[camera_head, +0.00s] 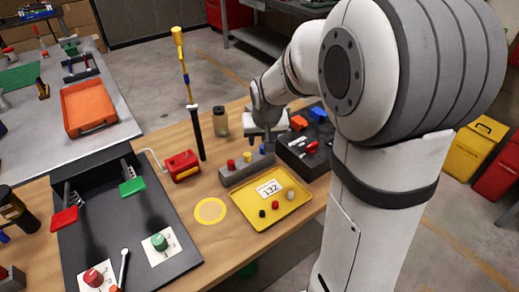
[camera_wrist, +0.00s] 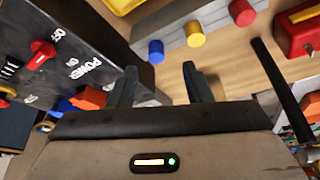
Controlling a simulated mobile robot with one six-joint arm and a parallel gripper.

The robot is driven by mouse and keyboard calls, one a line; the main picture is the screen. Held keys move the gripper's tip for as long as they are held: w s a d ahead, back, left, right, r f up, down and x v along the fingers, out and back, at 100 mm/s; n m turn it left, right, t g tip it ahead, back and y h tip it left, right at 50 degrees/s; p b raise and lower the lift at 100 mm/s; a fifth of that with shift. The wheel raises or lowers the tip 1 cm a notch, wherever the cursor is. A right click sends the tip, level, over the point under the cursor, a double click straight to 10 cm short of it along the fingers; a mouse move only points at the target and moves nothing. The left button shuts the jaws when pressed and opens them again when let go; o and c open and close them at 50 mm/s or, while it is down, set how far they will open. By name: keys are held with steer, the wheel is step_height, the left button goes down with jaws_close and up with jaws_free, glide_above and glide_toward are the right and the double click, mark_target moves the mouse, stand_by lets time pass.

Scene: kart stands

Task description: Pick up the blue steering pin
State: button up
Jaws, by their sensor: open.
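The blue steering pin (camera_wrist: 156,50) stands at one end of a grey block (camera_wrist: 176,22) in the wrist view. A yellow pin (camera_wrist: 195,34) and a red pin (camera_wrist: 242,12) stand in line with it. My gripper (camera_wrist: 159,72) is open, and its two fingers point toward the blue pin. The pin appears just beyond the fingertips, between their lines, with nothing held. In the head view my gripper (camera_head: 265,136) is over the far right end of the grey block (camera_head: 240,178). The blue pin is mostly hidden there. The red pin (camera_head: 231,164) and yellow pin (camera_head: 247,157) show.
A yellow tray (camera_head: 243,220) with a 132 card lies in front of the block. A black box (camera_head: 318,160) with a red switch is close on the right. A red device (camera_head: 182,165) and a tall black-and-yellow tool (camera_head: 195,120) stand left of the gripper.

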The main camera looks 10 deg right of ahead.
steer(key=x, duration=0.4)
steer(key=shift+d+f, duration=0.25)
steer(key=shift+f, duration=0.05)
steer(key=shift+c, duration=0.5)
jaws_close()
